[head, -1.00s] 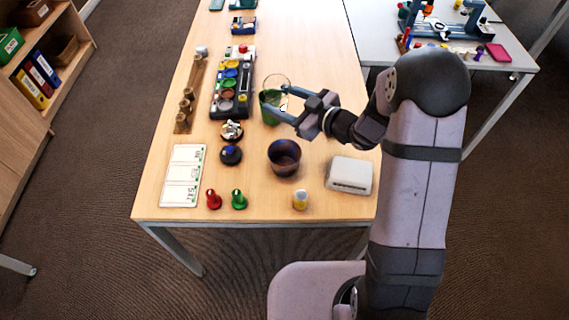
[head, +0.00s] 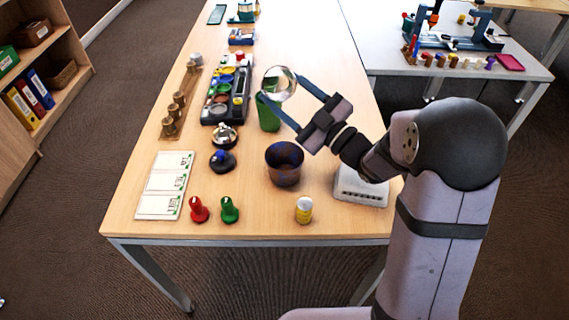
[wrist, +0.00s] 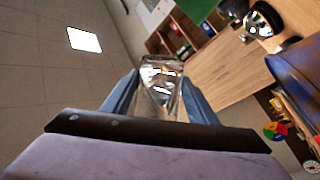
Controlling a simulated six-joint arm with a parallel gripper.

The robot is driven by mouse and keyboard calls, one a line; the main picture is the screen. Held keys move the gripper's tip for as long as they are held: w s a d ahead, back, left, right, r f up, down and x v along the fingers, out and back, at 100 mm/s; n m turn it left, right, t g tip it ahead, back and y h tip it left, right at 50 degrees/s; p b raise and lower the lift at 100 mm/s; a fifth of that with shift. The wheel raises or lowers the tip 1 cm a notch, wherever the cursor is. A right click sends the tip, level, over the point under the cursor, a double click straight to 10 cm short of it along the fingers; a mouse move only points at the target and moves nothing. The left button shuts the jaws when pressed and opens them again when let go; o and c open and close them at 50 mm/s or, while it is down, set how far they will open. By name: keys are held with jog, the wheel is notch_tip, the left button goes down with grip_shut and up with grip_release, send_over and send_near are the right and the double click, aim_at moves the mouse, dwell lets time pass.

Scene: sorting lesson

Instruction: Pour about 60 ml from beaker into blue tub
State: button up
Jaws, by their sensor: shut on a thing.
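My gripper (head: 281,87) is shut on a clear glass beaker (head: 278,80), held above the table near the green tub. The beaker also shows between the fingers in the wrist view (wrist: 160,82). Its tilt and liquid level are hard to tell. The blue tub (head: 285,167), dark and mottled with brown, stands on the table nearer the front than the beaker. It also appears at the right edge of the wrist view (wrist: 300,75). The beaker is apart from it, and the blue tub's contents cannot be made out.
A green tub (head: 268,115) stands just below the beaker in the picture. A white box (head: 360,188), yellow-labelled bottle (head: 304,210), red pawn (head: 199,209) and green pawn (head: 229,210) are near the front. A dark tray of coloured dishes (head: 222,98) is left.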

aim_at(285, 68)
jog(key=shift+r+n+y+b, duration=0.2)
jog(key=shift+n+y+b, duration=0.1)
jog(key=shift+n+b, duration=0.15)
jog(key=shift+w+r+n+t+y+b, duration=0.1)
jog(key=shift+r+n+t+y+b, duration=0.2)
jog(key=shift+n+y+b, duration=0.65)
jog(key=shift+n+y, duration=0.5)
jog(key=shift+y, duration=0.05)
jog(key=shift+r, duration=2)
jog(key=shift+s+r+n+y+b, duration=0.15)
jog(key=shift+s+n+y+b, duration=0.15)
jog(key=shift+b, duration=0.4)
jog(key=shift+s+r+n, duration=0.15)
jog(key=shift+r+n, duration=0.15)
jog(key=shift+r, duration=0.2)
jog(key=shift+b, duration=0.35)
jog(key=shift+s+d+r+n+g+y+b, duration=0.15)
jog(key=shift+s+r+n+g+y+b, duration=0.45)
jog(key=shift+b, duration=0.25)
jog(key=shift+s+a+r+n+g+y+b, duration=0.15)
jog(key=shift+n+y+b, duration=0.2)
jog(key=shift+b, duration=0.35)
jog(key=shift+s+a+n+g+y+b, duration=0.15)
jog(key=shift+n+y+b, duration=0.2)
jog(key=shift+b, duration=0.35)
jog(key=shift+s+d+r+n+g+y+b, duration=0.1)
jog(key=shift+s+r+n+g+y+b, duration=0.15)
jog(key=shift+n+y+b, duration=0.3)
